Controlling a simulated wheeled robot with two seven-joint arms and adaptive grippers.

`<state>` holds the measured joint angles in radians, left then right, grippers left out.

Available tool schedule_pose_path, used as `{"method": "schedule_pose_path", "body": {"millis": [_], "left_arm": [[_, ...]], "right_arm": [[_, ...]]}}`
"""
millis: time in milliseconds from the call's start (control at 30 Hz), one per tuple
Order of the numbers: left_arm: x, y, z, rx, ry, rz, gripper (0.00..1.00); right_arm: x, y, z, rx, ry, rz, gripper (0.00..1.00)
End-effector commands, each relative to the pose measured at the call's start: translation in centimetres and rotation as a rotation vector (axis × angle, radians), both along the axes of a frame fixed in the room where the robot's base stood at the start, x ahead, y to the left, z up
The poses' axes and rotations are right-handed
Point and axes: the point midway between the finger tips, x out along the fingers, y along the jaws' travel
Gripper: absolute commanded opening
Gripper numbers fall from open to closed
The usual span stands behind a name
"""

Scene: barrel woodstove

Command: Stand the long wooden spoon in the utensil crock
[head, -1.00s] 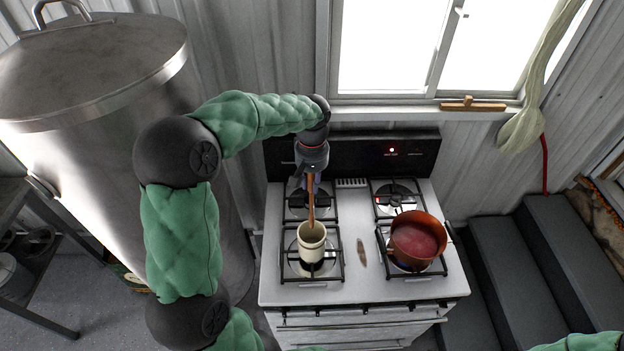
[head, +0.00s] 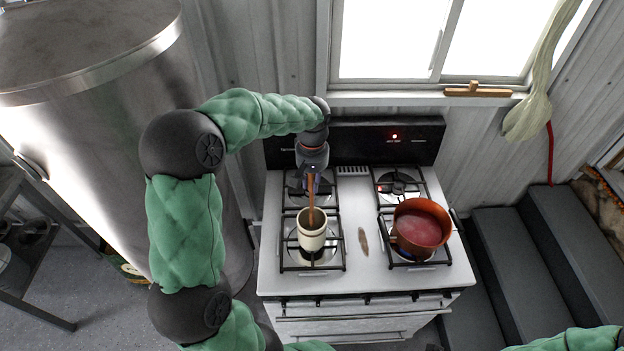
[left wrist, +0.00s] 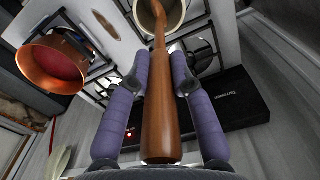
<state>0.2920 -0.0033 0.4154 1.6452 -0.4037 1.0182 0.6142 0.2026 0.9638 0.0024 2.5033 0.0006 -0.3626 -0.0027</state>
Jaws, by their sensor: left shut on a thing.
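The long wooden spoon (head: 311,205) is upright in the head view, and my left gripper (head: 311,186) is shut on its handle from above. The spoon's lower end is inside the mouth of the cream utensil crock (head: 312,241), which stands on the front left burner of the stove. In the left wrist view, the spoon (left wrist: 161,95) runs between the two purple fingers of my left gripper (left wrist: 160,80) toward the crock (left wrist: 177,12) at the top edge. Its head is hidden in the crock, and I cannot tell whether it touches the bottom. My right gripper is not in view.
A copper pot (head: 421,226) with red contents stands on the front right burner. A small spoon rest or mark (head: 363,240) lies between the burners on the white stove (head: 365,276). A large steel barrel (head: 90,130) is at left, and dark steps (head: 500,250) are at right.

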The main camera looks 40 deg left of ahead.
Motion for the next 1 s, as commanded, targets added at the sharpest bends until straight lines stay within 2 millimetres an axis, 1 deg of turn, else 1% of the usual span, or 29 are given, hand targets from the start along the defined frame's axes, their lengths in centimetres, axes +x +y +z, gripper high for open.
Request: {"method": "schedule_pose_path", "body": {"millis": [33,600,800,1000], "left_arm": [[0.0,0.0,-0.6,0.000,0.000,0.000,0.00],[0.0,0.0,-4.3,-0.001,0.001,0.000,0.00],[0.0,0.0,-4.9,0.000,0.000,0.000,0.00],[0.0,0.0,-5.0,0.000,0.000,0.000,0.00]], "right_arm": [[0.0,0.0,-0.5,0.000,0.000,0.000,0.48],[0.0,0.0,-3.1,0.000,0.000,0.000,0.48],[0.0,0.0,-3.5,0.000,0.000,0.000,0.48],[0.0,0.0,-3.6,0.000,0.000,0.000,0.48]]}}
